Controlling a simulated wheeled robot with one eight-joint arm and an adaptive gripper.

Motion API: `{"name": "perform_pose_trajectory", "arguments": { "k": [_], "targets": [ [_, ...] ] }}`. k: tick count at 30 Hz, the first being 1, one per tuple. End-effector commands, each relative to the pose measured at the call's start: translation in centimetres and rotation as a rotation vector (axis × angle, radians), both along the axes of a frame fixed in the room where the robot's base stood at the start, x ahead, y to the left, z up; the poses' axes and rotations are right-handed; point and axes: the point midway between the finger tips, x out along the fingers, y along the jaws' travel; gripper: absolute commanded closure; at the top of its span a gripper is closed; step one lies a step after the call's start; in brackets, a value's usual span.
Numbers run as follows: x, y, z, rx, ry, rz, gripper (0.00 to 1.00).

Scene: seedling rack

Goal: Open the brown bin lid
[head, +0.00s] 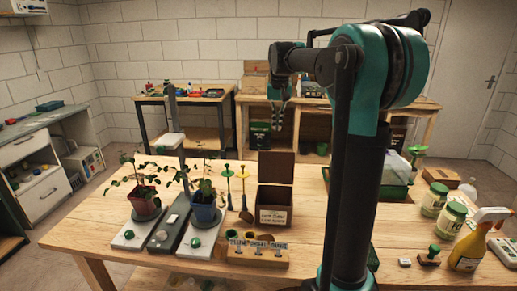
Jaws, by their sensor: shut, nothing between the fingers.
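The brown bin (289,218) stands on the wooden table near its middle, with a white label on its front. Its brown lid (276,167) stands upright at the back edge, and the dark inside of the bin shows in front of it. My gripper (279,127) hangs fingers down, above the lid in the picture and apart from it. It looks shut and empty. The fingertips are small in this view.
Two potted seedlings (146,208) (204,213) stand on a rack left of the bin. A wooden tool holder (258,256) sits in front. A green tray (392,191), jars (434,200), a stamp (430,256) and a spray bottle (470,245) are at right.

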Motion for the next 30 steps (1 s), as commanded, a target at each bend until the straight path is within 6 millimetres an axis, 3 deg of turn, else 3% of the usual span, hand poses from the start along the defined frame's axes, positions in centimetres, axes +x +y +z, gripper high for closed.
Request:
{"name": "perform_pose_trajectory", "arguments": {
  "k": [8,21,30],
  "targets": [
    [0.0,-0.5,-1.9,-0.006,-0.005,-0.009,1.00],
    [0.9,-0.4,-10.3,-0.005,-0.004,-0.008,1.00],
    [-2.6,0.1,-9.2,-0.005,-0.004,-0.007,1.00]
  ]
}}
